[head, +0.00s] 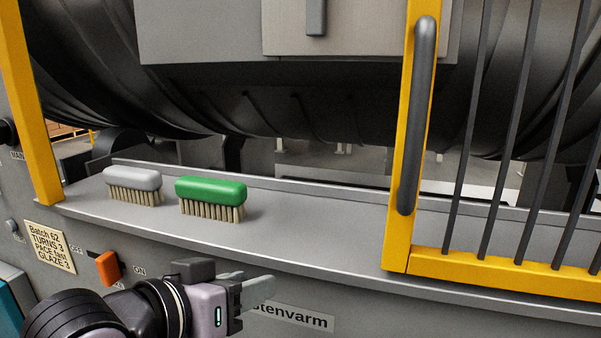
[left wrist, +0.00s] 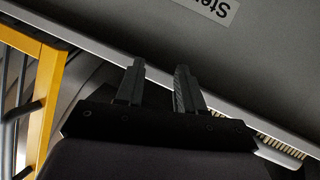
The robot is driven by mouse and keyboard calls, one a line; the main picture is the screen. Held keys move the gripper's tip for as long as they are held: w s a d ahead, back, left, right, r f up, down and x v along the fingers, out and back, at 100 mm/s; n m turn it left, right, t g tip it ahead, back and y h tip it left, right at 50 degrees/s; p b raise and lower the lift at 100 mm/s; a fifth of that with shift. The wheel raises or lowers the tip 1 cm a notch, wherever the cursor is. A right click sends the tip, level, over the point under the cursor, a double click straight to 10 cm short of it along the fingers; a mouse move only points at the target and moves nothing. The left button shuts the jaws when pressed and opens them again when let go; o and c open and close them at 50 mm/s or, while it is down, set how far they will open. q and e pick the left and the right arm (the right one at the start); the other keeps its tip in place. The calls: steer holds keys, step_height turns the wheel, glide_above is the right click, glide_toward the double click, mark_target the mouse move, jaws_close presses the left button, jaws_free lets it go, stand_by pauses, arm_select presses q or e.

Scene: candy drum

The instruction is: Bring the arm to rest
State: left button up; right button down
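My left gripper (head: 258,281) is in the lower middle of the head view, in front of the machine's front panel and below the ledge. Its fingers point right and partly cover a "…stenvarm" label (head: 300,318). In the left wrist view its two fingers (left wrist: 159,70) stand apart with nothing between them. The left arm (head: 110,315) comes in from the bottom left. My right gripper is in neither view.
A grey brush (head: 134,181) and a green brush (head: 211,191) stand bristles down on the grey ledge (head: 300,233). An orange switch (head: 107,267) and a note (head: 49,248) are on the panel. A yellow barred gate (head: 405,225) stands right; a dark drum (head: 330,105) is behind.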

arm_select(q)
steer(key=s+a+f+n+g+y, duration=0.1)
steer(key=a+f, duration=0.2)
steer(key=f, duration=0.3)
steer(key=s+a+f+g+y, duration=0.1)
steer(key=s+a+f+y, duration=0.1)
steer(key=f, duration=0.3)
steer(key=s+a+f+g+y, duration=0.25)
steer(key=s+a+f, duration=0.35)
steer(key=s+f, duration=0.3)
steer(key=s+a+f+g+y, duration=0.25)
steer(key=s+a+f, duration=0.35)
steer(key=s+f, duration=0.35)
steer(key=w+d+f+t+h, duration=0.2)
steer(key=w+f+t, duration=0.4)
steer(key=f, duration=0.3)
steer(key=shift+w+d+h, duration=0.3)
steer(key=shift+w+d, duration=0.55)
